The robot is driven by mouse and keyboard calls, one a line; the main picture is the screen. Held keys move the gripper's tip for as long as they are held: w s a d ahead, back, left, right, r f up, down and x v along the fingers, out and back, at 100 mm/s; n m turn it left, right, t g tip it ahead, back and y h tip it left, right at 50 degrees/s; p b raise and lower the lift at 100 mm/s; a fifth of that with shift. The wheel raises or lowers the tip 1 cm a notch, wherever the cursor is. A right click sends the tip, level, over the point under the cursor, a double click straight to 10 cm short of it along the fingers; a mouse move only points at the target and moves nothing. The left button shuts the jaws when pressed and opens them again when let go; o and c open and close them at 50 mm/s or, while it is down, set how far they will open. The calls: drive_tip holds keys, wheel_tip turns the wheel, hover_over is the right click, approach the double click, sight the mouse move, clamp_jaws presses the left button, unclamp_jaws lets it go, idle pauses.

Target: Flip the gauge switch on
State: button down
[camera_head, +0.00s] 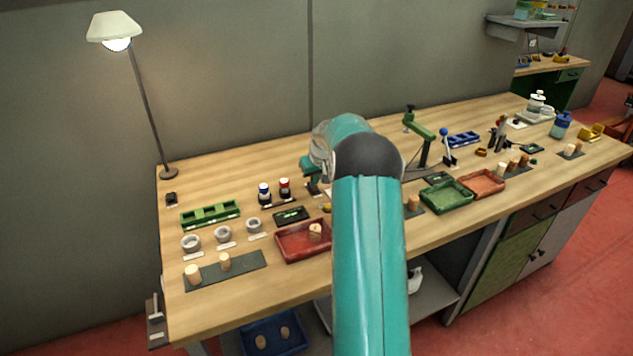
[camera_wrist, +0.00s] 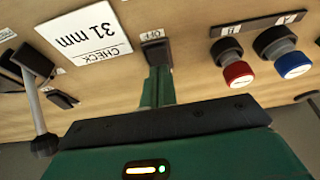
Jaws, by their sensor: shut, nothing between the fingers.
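In the wrist view, which shows the bench upside down, a small black switch (camera_wrist: 156,52) sits on the wooden surface with a label reading OFF at its far edge. My gripper (camera_wrist: 158,72) has its green fingers shut together and empty, with the tips right at the switch's near edge. I cannot tell whether they touch it. A white card (camera_wrist: 85,35) reading CHECK 31 mm lies left of the switch. In the head view my arm hides the switch and the fingertips.
In the wrist view, a red-topped piece (camera_wrist: 236,73) and a blue-topped piece (camera_wrist: 290,62) stand to the right. A ball-ended lever (camera_wrist: 39,110) stands at the left. In the head view, a red tray (camera_head: 291,252) and a green rack (camera_head: 209,214) stand left of my arm.

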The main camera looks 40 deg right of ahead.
drive_tip(key=v, duration=1.2)
drive_tip(key=shift+w+r, duration=0.2)
drive_tip(key=shift+d, duration=0.1)
drive_tip(key=shift+w+d+r, duration=0.25)
drive_tip(key=shift+w, duration=0.35)
drive_tip(key=shift+f, duration=0.1)
drive_tip(key=x, duration=1.3)
drive_tip(key=shift+s+f, duration=0.15)
drive_tip(key=shift+f, duration=0.35)
